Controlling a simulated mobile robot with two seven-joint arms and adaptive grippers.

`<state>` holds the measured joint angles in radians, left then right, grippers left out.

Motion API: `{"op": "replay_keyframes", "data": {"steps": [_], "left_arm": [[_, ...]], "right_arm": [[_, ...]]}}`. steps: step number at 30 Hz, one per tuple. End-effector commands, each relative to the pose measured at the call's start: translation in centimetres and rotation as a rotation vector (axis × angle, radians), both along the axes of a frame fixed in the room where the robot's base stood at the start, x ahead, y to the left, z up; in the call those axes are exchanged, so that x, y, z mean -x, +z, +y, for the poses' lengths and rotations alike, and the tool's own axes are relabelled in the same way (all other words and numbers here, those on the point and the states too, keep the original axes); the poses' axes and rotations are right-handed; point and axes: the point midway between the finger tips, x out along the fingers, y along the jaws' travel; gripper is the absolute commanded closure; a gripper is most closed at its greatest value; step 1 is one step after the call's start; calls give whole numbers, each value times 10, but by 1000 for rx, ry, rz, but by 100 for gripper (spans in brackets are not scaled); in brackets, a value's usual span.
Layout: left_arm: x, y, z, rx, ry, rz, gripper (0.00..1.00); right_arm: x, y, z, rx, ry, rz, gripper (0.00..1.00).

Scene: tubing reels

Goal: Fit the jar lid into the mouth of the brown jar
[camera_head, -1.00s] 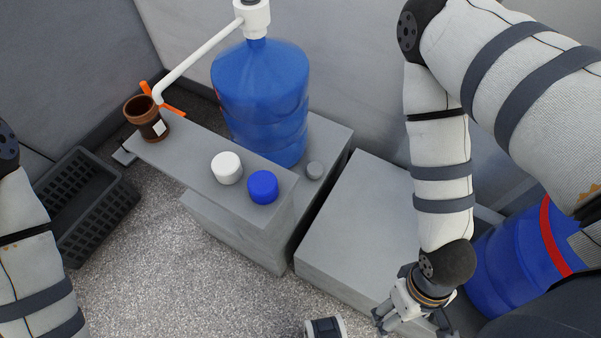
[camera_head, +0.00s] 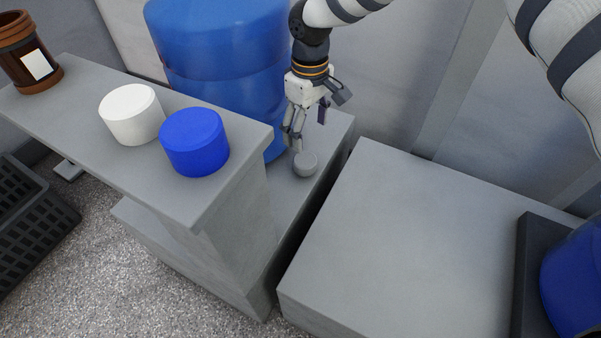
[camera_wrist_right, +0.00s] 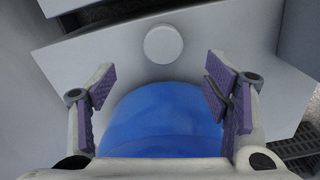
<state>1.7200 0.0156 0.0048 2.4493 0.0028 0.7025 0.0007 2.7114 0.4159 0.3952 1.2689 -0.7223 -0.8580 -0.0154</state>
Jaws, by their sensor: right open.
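The brown jar (camera_head: 30,60), with a white label, stands upright at the far left end of the raised grey shelf. A small grey round piece (camera_head: 305,164), which looks like the jar lid, lies on the lower grey surface beside the blue bottle. It also shows as a pale disc in the right wrist view (camera_wrist_right: 163,43). My right gripper (camera_head: 308,128) is open and empty, just above and behind the lid, apart from it. In the right wrist view the open fingers (camera_wrist_right: 158,92) have the lid beyond their tips. My left gripper is not in view.
A large blue bottle (camera_head: 220,60) stands close to the right gripper. A white cap (camera_head: 132,115) and a blue cap (camera_head: 194,142) sit on the raised shelf (camera_head: 85,92). A grey block (camera_head: 400,240) at right is bare. A dark crate (camera_head: 35,225) is at lower left.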

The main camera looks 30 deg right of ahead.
Motion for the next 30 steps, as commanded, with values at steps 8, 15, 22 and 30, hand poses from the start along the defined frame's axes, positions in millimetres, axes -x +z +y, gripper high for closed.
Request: {"op": "replay_keyframes", "data": {"steps": [8,15,22,30], "left_arm": [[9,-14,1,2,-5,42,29],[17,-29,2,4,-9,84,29],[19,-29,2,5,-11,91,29],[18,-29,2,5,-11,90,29]], "right_arm": [[2,-57,1,-2,-1,6,30],[3,-102,3,-2,0,9,30],[2,-109,4,-3,0,2,30],[2,-108,4,-3,0,2,70]]}}
